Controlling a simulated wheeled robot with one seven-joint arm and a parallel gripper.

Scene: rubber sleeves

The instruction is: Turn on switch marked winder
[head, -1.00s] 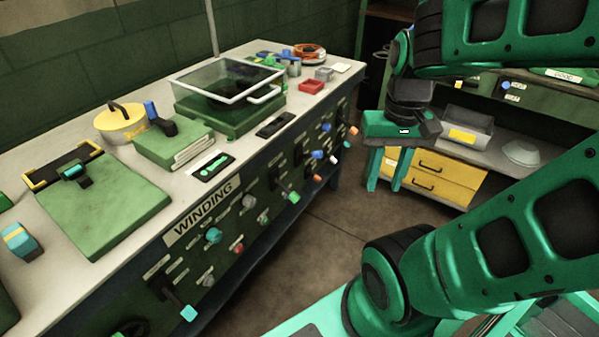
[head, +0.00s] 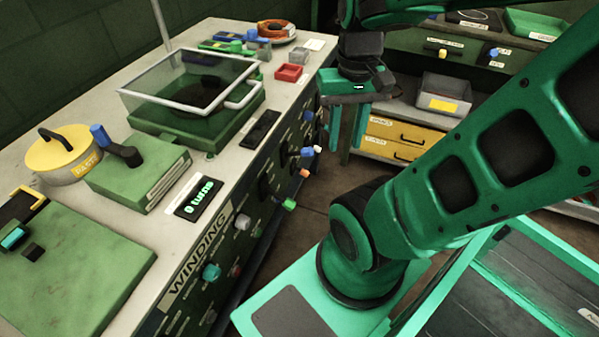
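The front panel of the bench on the left carries a "WINDING" sign (head: 197,262) and several switches and knobs. The small labels are too blurred to read, so I cannot tell which one is marked winder. I see a teal knob (head: 211,271), a grey knob (head: 241,222), a green-tipped lever (head: 289,204), a blue-tipped lever (head: 306,152) and an orange-tipped one (head: 304,173). A small display (head: 197,198) on the bench top reads "0 turns". My gripper (head: 346,140) points down to the right of the panel, fingers apart and empty, touching no switch that I can see.
On the bench top (head: 115,205) are a yellow pot (head: 65,153), a green box with a blue-tipped lever (head: 140,172), a clear-lidded green case (head: 195,120) and a red tray (head: 288,73). Yellow drawers (head: 392,138) stand behind my gripper. Brown floor shows between bench and drawers.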

